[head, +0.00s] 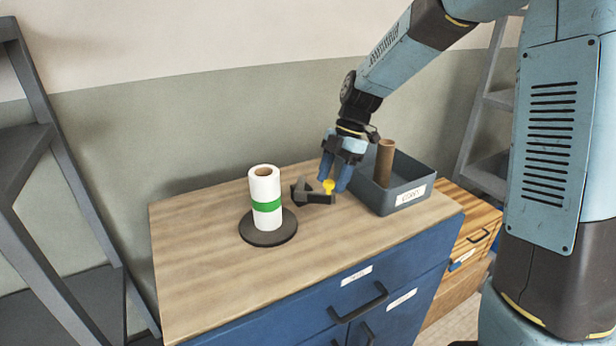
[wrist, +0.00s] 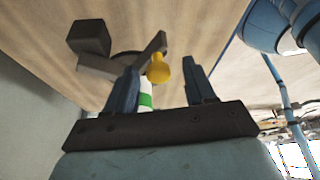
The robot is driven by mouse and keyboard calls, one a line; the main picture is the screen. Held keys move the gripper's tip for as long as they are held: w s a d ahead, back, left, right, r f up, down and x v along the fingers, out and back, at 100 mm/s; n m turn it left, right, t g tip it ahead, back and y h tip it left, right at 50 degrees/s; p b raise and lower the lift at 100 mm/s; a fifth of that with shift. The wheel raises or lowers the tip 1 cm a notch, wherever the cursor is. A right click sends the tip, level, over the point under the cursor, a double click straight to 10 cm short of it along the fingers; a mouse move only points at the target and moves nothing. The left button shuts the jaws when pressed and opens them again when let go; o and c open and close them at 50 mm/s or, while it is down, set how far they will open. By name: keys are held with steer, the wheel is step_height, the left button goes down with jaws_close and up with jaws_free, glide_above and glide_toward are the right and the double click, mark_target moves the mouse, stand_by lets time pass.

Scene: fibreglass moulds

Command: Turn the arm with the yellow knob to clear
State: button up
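The yellow knob (head: 328,186) stands on one end of a dark grey arm (head: 318,198), which sits on a low dark mount on the wooden worktop. My gripper (head: 335,182) points down at the knob from above. In the wrist view the knob (wrist: 159,69) shows between and just beyond the two blue fingertips (wrist: 162,78), with gaps on both sides. The gripper is open and holds nothing. A white roll with a green band (head: 265,200) stands upright on a black round base (head: 268,234), left of the arm.
A grey bin (head: 415,182) with a label and an upright brown tube (head: 384,162) stands close to the right of my gripper. The worktop's (head: 205,260) left and front parts are clear. A grey rack (head: 85,190) stands left of the cabinet.

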steer(key=v, duration=1.3)
steer(key=shift+r, duration=0.3)
steer(key=shift+w+d, duration=0.1)
steer(key=shift+d, duration=0.1)
steer(key=s+d+m+t+h, duration=0.1)
steer(key=s+d+m+t, duration=0.3)
steer(key=s+d+m, duration=0.4)
steer(key=s+d+r+m+t+h, duration=0.1)
steer(key=s+d+m+t, duration=0.3)
steer(key=s+d+m, duration=0.5)
steer(key=s+m+h, duration=0.1)
steer(key=s+m, duration=0.7)
steer(key=m, duration=0.1)
steer(key=shift+r+m+t, duration=0.3)
